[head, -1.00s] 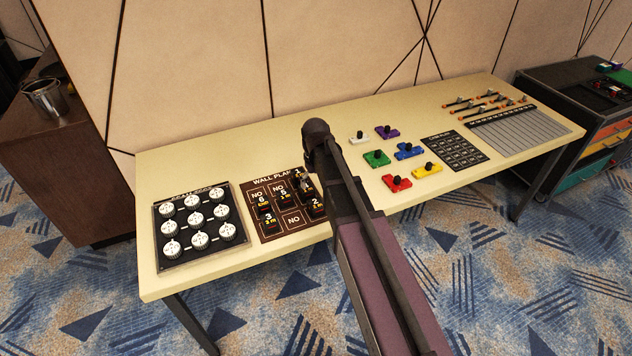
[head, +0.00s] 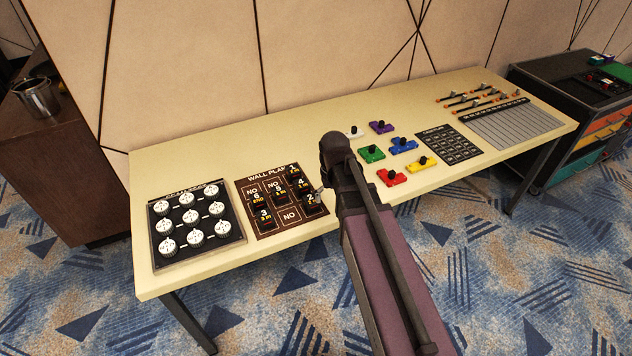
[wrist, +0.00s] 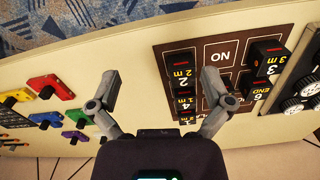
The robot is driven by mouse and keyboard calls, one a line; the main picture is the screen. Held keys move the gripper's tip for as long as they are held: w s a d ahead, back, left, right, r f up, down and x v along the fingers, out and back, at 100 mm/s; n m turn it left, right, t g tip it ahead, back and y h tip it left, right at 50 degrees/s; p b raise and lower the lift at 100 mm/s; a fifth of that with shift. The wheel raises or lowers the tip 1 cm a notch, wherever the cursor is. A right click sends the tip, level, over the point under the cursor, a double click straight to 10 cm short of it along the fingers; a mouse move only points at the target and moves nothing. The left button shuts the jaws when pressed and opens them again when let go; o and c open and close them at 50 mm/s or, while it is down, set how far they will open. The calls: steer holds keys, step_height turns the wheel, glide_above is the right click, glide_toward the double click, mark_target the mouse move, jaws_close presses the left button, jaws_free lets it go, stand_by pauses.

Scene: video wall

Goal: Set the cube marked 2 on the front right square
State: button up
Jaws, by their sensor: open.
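The cube marked 2 (head: 311,202) is black with orange marking. It sits on the front right square of the brown wall plan board (head: 289,230), in front of cube 4 (head: 301,186). The wrist view shows cube 2 (wrist: 181,72) upside down, in line with cubes 4 and 1. My gripper (wrist: 160,85) is open, with nothing held between its fingers. In that picture cube 2 lies between the two fingers, nearer the right one, apart from both. In the head view my gripper (head: 320,190) is mostly hidden behind my arm, by the board's right edge.
Cubes 3 (head: 264,216), 5, 6 and 1 (head: 293,172) stand on the board, with squares marked NO. A black panel of white knobs (head: 195,236) lies to the left. Coloured knobbed pieces (head: 403,146) lie to the right. The table behind the board is clear.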

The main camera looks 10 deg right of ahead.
steer(key=s+d+m, duration=0.1)
steer(key=s+d, duration=0.3)
steer(key=s, duration=0.5)
steer(key=shift+m, duration=0.4)
steer(key=shift+r+p, duration=1.15)
steer(key=shift+p, duration=0.05)
